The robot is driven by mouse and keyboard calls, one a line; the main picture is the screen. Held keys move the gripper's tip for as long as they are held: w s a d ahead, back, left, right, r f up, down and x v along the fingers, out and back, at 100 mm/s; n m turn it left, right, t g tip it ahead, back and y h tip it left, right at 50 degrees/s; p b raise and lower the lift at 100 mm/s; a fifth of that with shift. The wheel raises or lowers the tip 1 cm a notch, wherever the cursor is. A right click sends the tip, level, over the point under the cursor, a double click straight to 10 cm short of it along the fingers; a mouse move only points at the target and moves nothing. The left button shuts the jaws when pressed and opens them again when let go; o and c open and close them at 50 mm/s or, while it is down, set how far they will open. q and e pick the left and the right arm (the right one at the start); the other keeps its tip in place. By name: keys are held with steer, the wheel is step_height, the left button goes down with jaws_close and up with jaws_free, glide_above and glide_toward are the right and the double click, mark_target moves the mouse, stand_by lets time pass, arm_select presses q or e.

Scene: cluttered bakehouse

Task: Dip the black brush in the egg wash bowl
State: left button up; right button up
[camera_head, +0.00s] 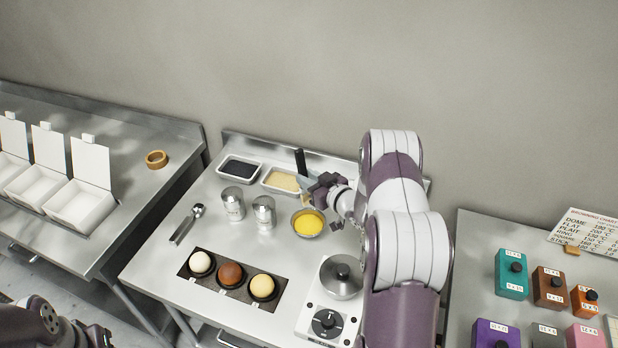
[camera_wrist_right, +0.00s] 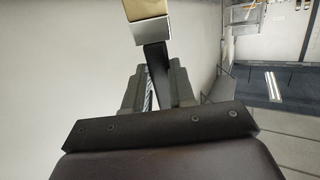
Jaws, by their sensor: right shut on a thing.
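The black brush (camera_head: 300,162) is held by my right gripper (camera_head: 318,188), its black handle pointing up. In the right wrist view the handle (camera_wrist_right: 157,70) sits between the fingers of my right gripper (camera_wrist_right: 158,85), with a silver ferrule and tan bristles beyond. The egg wash bowl (camera_head: 308,225) is a small metal bowl of yellow liquid on the steel table, just in front of the brush. The bristle end shows near the bowl's far rim; I cannot tell its height. My left gripper (camera_head: 88,335) is at the lower left edge, its jaws unclear.
Two trays, one dark (camera_head: 240,170) and one cream (camera_head: 283,182), stand behind the bowl. Two metal shakers (camera_head: 264,212) stand left of it. A black holder (camera_head: 232,288) with three round pastries and a scale (camera_head: 325,312) are in front. My right arm covers the table's right side.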

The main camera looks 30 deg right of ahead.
steer(key=f, duration=0.1)
steer(key=f+b, duration=0.1)
steer(key=w+f, duration=0.1)
steer(key=shift+d+f, duration=0.15)
steer(key=shift+d, duration=0.15)
steer(key=shift+s+a+f+b, duration=0.1)
steer(key=shift+s+f+b, duration=0.1)
steer(key=shift+f+b, duration=0.35)
step_height(320, 180, down, 7)
steer(key=b, duration=0.5)
steer(key=shift+w+r, duration=0.1)
steer(key=shift+r, duration=0.05)
arm_select(q)
step_height(320, 180, down, 10)
steer(key=b, duration=0.1)
steer(key=shift+w+d+r, duration=0.2)
steer(key=shift+w, duration=0.1)
arm_select(e)
steer(key=shift+f, duration=0.35)
arm_select(q)
steer(key=shift+r, duration=0.1)
arm_select(e)
steer(key=shift+r, duration=0.1)
step_height(320, 180, up, 8)
steer(key=p, duration=0.6)
steer(key=shift+r, duration=0.15)
arm_select(q)
step_height(320, 180, up, 6)
steer(key=shift+f, duration=0.15)
